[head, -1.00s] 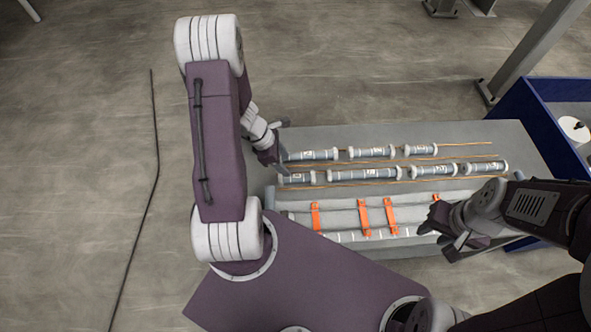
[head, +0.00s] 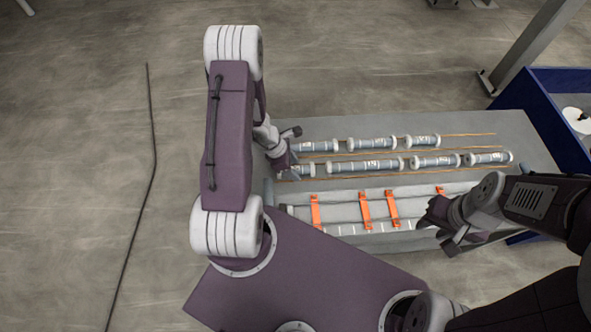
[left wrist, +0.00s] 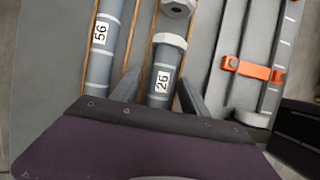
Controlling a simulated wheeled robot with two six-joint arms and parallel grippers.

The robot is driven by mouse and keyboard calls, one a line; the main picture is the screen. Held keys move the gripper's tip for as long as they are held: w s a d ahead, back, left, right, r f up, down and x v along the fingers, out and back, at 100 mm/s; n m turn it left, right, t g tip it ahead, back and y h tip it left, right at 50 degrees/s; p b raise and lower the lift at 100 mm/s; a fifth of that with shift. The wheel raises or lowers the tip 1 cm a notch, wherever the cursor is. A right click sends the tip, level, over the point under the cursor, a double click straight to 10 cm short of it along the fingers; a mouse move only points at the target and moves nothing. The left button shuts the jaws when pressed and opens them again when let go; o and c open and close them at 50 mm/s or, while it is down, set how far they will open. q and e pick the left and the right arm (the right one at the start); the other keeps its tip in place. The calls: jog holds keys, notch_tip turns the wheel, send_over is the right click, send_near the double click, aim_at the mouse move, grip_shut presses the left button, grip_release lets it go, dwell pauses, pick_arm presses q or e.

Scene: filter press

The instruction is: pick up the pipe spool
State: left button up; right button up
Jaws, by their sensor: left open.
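Several grey pipe spools with pale flanged ends lie in two rows on a grey table. The spool labelled 26 (left wrist: 161,80) lies between the two fingers of my open left gripper (left wrist: 160,92) in the left wrist view; I cannot tell whether they touch it. The spool labelled 56 (left wrist: 101,38) lies to its left there. In the head view my left gripper (head: 288,149) is over the left end of the rows and partly hides the leftmost spools. My right gripper (head: 440,229) is over the table's front right part, and its jaw state is unclear.
Thin brown rods (head: 330,178) run along the rows of spools. A grey tray with orange straps (head: 365,210) lies along the table's front. A blue-walled bin (head: 540,125) stands at the right. The table's back strip (head: 350,125) is clear.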

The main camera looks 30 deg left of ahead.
pick_arm(q)
jog(key=shift+s+d+r, duration=0.1)
jog(key=shift+s, duration=0.05)
grip_shut()
